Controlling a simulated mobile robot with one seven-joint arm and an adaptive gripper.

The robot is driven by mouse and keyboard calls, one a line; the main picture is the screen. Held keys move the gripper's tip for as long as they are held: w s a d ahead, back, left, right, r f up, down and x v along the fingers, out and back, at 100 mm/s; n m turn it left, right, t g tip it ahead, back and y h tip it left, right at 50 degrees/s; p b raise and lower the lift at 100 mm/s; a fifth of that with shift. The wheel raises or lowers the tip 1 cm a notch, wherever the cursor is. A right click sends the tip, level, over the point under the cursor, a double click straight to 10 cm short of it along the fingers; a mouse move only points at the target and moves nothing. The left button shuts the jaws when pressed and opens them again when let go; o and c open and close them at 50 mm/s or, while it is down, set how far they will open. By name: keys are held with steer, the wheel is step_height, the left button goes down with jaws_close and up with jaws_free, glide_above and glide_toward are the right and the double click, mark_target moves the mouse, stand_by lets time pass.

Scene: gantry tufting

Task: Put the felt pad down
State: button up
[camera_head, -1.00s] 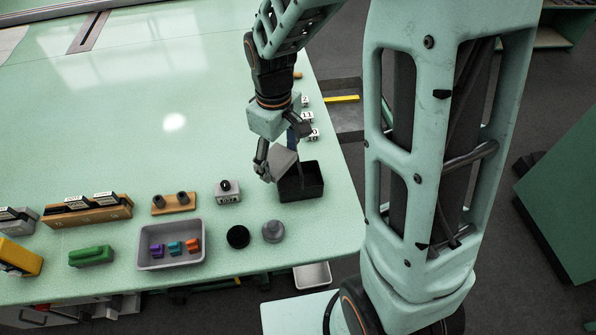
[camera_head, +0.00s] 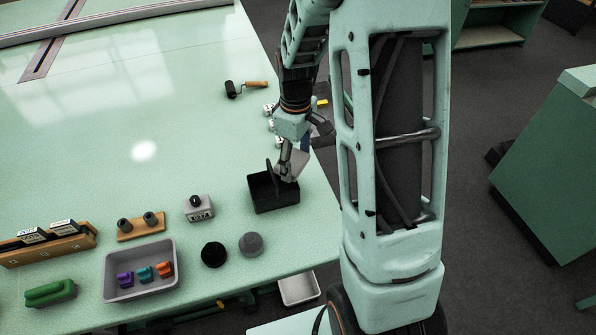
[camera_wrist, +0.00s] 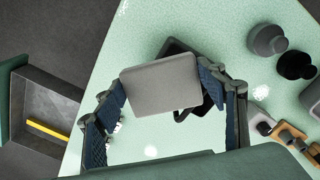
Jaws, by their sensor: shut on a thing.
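The felt pad (camera_wrist: 160,86) is a flat grey rounded rectangle, held between the two fingers of my gripper (camera_wrist: 165,100) in the wrist view. In the head view my gripper (camera_head: 288,168) points down over the open black box (camera_head: 277,203) near the table's right edge. I cannot tell whether the pad touches the box.
A grey knob (camera_head: 251,244) and a black knob (camera_head: 214,254) stand in front of the box. A labelled grey block (camera_head: 200,209) is to its left. A grey tray (camera_head: 140,284) holds small coloured pieces. A roller (camera_head: 246,88) lies further back. The table's middle is clear.

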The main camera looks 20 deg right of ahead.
mark_target(298, 161)
steer(key=shift+w+d+f+b, duration=0.15)
steer(key=shift+f+b, duration=0.3)
steer(key=shift+f, duration=0.55)
steer(key=shift+s+d+f+b, duration=0.15)
steer(key=shift+f+b, duration=0.3)
steer(key=shift+f, duration=0.5)
steer(key=shift+c, duration=0.7)
steer(key=shift+w, duration=0.1)
steer(key=shift+f+b, duration=0.35)
steer(key=shift+f, duration=0.05)
steer(key=o, duration=1.5)
steer(key=shift+c, duration=0.2)
steer(key=shift+r+p, duration=0.45)
steer(key=shift+r, duration=0.1)
step_height(298, 161, up, 12)
steer(key=shift+f, duration=0.1)
